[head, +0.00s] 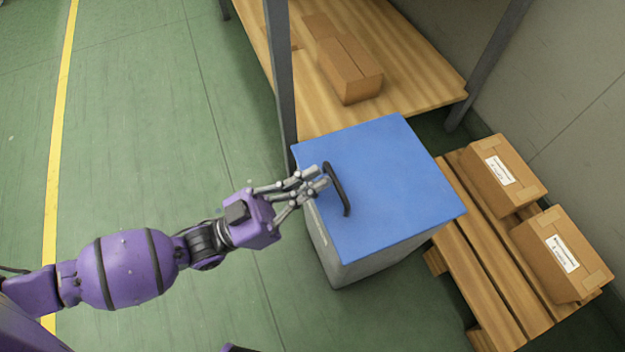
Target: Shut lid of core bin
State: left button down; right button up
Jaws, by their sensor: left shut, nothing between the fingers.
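The core bin (372,262) is a grey box on the green floor. Its blue lid (400,180) covers the top and looks flat on it; a small gap under the lid cannot be ruled out from above. A black bar handle (338,188) stands along the lid's left side. My left gripper (322,178) is at the left edge of the lid, with its fingertips shut and empty beside the upper part of the handle. Whether the fingertips touch the lid or handle is not clear. My right gripper is not in view.
A wooden shelf (415,85) on grey posts, holding cardboard boxes (350,70), stands behind the bin. A wooden pallet (480,262) with two labelled boxes (505,175) lies close on the right, near the wall. The green floor on the left is clear, with a yellow line (58,150).

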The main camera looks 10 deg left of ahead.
pick_arm(q)
jog(key=r+p+v, duration=0.2)
jog(key=v, duration=0.7)
jog(key=shift+s+a, duration=0.3)
jog(key=shift+a, duration=0.05)
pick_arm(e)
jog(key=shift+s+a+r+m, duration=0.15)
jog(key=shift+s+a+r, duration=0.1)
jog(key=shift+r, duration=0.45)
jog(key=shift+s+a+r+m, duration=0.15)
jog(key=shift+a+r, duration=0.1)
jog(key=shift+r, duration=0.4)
pick_arm(q)
jog(key=shift+f, duration=0.1)
